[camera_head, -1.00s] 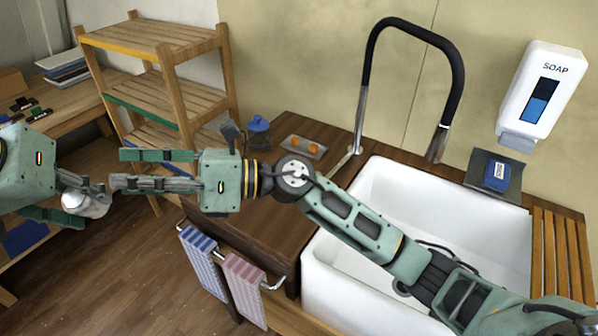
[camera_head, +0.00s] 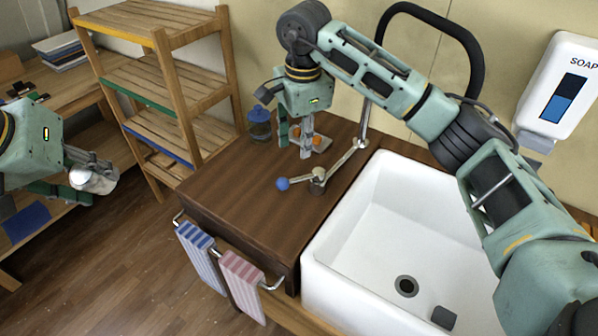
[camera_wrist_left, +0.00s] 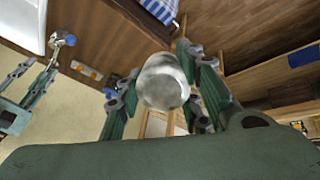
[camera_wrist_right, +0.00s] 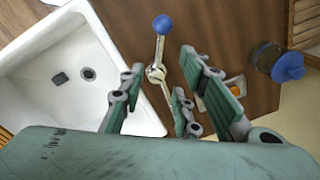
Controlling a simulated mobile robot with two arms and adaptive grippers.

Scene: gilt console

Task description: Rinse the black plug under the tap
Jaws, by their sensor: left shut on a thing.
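A dark square piece (camera_head: 443,317) lies on the floor of the white sink (camera_head: 345,245), beside the round drain (camera_head: 406,285). I cannot tell for certain that it is the black plug. The tap's spout (camera_head: 478,60) arches behind my right arm, which hides its outlet. A lever with a blue ball knob (camera_head: 282,184) stands on the wooden counter; the knob also shows in the right wrist view (camera_wrist_right: 163,24). My right gripper (camera_head: 296,145) is open and empty, pointing down above the counter. My left gripper (camera_head: 84,170) is shut on a silver rounded object (camera_wrist_left: 164,82), away from the sink.
Behind the lever are a small tray with orange pieces (camera_head: 317,141) and a blue-lidded jar (camera_head: 259,124). Towels (camera_head: 243,272) hang on a front rail. A wooden shelf (camera_head: 160,80) stands left of the counter. A soap dispenser (camera_head: 560,95) hangs on the wall.

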